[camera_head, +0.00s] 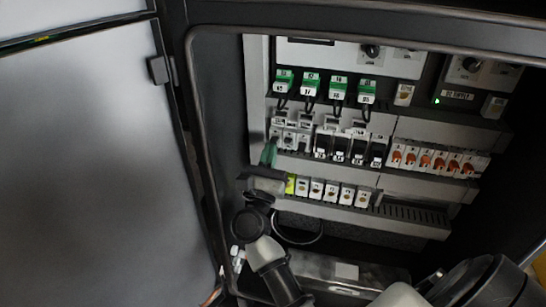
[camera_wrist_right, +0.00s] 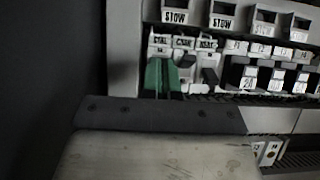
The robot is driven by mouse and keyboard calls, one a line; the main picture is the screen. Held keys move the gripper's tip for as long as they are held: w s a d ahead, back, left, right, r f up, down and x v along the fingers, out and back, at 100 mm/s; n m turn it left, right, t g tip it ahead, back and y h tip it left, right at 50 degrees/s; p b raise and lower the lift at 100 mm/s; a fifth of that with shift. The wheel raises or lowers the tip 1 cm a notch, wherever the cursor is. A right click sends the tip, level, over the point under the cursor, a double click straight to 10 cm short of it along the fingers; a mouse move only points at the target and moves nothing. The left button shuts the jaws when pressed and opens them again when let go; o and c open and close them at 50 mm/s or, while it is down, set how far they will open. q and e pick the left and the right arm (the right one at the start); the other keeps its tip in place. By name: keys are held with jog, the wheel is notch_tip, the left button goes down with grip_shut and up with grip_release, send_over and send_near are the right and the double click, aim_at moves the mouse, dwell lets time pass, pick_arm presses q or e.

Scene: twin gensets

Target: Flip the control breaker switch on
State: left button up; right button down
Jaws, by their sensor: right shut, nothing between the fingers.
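The control breaker (camera_wrist_right: 160,43) is the leftmost of three small grey breakers in the right wrist view; its label seems to read CTRL. The same breaker (camera_head: 276,134) sits at the left end of the middle row inside the open cabinet in the head view. My right gripper (camera_head: 268,154) is shut and empty, its green fingertips at the lower front of this breaker. In the right wrist view the green fingers (camera_wrist_right: 162,77) cover the breaker's lower part and hide its lever. I cannot tell whether they touch it. My left gripper is not in view.
Two neighbouring breakers (camera_wrist_right: 208,58) stand close on the right. Black breakers (camera_head: 348,149) and orange-switched ones (camera_head: 433,160) continue the row. Green-topped units (camera_head: 311,84) with cables are above, a terminal row (camera_head: 331,192) below. The cabinet door (camera_head: 80,170) stands at the left.

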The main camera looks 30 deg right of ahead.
jog(key=shift+r, duration=0.1)
dwell(0.4)
jog(key=b+v, duration=0.3)
jog(key=v, duration=0.4)
jog(key=shift+s+a, duration=0.15)
dwell(0.4)
